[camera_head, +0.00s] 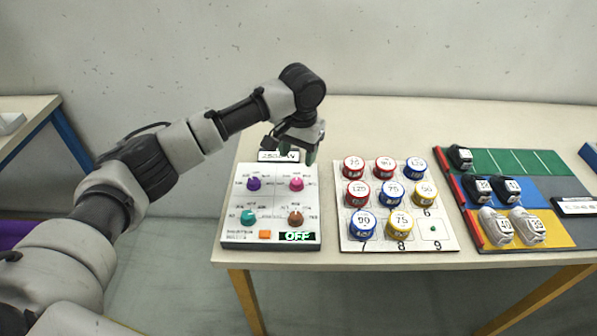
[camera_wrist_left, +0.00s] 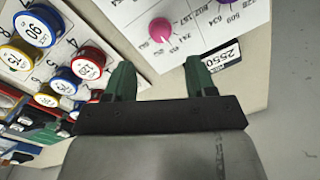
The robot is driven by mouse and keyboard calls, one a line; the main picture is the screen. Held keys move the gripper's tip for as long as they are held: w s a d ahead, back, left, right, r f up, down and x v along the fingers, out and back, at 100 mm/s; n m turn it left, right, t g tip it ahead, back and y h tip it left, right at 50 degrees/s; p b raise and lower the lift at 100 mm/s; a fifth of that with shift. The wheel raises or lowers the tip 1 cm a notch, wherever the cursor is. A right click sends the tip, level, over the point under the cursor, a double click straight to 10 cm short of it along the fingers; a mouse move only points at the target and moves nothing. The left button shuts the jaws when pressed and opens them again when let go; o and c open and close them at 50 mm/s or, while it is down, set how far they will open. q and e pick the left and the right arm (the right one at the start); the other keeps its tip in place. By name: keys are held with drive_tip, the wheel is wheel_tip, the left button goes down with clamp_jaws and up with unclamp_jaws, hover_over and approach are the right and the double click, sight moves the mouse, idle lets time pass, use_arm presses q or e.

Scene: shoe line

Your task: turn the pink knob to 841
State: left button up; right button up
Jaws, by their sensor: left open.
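The pink knob (camera_head: 296,184) is at the upper right of a white control panel (camera_head: 235,228). It also shows in the left wrist view (camera_wrist_left: 161,30), with small printed numbers around it. I cannot read for sure which number it points at. My left gripper (camera_head: 311,152) is above the panel's back edge, just behind the pink knob and apart from it. In the left wrist view its two green fingers (camera_wrist_left: 159,76) are spread with nothing between them. My right gripper is not in view.
The panel also has a purple knob (camera_head: 254,184), a teal knob (camera_head: 248,217), a brown knob (camera_head: 295,218), an orange button (camera_head: 265,234) and a display (camera_head: 297,236) reading OFF. A board (camera_head: 440,243) with several round tins stands right of the panel. Shoes sit on a coloured rack (camera_head: 567,229) farther right.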

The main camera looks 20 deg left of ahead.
sight(297, 181)
use_arm(q)
wheel_tip(297, 181, down, 4)
drive_tip(key=shift+a+r, duration=0.1)
drive_tip(key=shift+a, duration=0.05)
wheel_tip(297, 181, down, 5)
drive_tip(key=shift+w+a+r, duration=0.1)
drive_tip(key=shift+w+r, duration=0.05)
drive_tip(key=shift+c, duration=1.1)
drive_tip(key=c, duration=0.7)
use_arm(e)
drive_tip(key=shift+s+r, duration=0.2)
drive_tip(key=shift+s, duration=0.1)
